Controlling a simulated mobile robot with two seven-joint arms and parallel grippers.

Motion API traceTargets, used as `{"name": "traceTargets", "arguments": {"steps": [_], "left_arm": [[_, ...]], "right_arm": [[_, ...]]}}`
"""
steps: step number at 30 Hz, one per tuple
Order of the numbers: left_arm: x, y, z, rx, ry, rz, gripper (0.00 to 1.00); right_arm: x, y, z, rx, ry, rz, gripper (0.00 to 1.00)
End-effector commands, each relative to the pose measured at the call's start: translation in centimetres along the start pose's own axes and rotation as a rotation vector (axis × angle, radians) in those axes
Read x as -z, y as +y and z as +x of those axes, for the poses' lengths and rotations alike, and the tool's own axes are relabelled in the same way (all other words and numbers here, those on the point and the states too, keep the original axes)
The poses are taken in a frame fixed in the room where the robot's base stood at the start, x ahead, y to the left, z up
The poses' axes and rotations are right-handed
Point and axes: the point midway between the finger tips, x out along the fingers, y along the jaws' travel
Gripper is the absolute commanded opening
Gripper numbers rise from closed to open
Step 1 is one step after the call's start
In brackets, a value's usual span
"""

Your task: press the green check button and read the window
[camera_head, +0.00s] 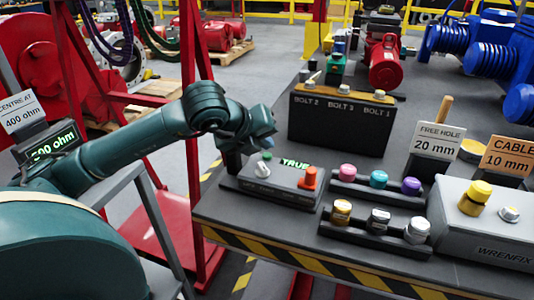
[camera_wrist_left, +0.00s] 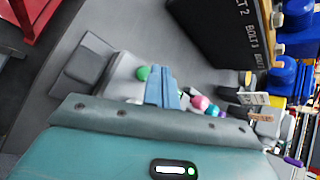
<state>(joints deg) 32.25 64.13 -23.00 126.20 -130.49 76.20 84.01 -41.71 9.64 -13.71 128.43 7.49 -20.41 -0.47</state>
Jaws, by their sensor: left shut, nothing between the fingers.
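The grey check box (camera_head: 283,182) stands near the table's front left edge. On it sit a green button (camera_head: 267,155), a white knob (camera_head: 263,170), an orange-red knob (camera_head: 309,178) and a window (camera_head: 295,163) that reads "TRUE" in green. My left gripper (camera_head: 262,141) is over the box's left end, just above the green button in the head view. In the left wrist view its blue fingers (camera_wrist_left: 162,88) are shut and empty, with their tips beside the green button (camera_wrist_left: 143,73). I cannot tell whether they touch it. My right gripper is not in view.
Behind the box stands a dark rack (camera_head: 340,123) marked BOLT 2, BOLT 3, BOLT 1. To the right are a row of coloured knobs (camera_head: 379,179), a tray of metal parts (camera_head: 378,220) and a grey WRENFIX box (camera_head: 485,235). A left display (camera_head: 50,147) shows an ohm reading.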

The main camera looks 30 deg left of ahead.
Motion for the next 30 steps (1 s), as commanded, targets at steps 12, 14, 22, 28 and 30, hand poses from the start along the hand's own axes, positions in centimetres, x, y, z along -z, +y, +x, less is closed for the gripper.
{"name": "traceTargets", "arguments": {"steps": [12,14,22,28,30], "left_arm": [[-1.7,-1.6,-2.2,0.001,-0.003,-0.001,0.0],[-2.0,-1.9,-2.6,0.002,-0.003,-0.001,0.0],[-2.6,-2.6,-3.5,0.0,-0.001,0.0,0.0],[-2.6,-2.5,-3.5,0.0,-0.001,0.0,0.0],[-2.6,-2.5,-3.5,0.0,-0.001,0.0,0.0]], "right_arm": [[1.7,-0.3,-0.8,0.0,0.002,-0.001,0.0],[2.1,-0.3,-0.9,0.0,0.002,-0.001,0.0],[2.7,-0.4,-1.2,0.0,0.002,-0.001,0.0],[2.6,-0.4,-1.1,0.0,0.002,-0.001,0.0],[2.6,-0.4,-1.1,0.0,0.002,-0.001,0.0]]}}
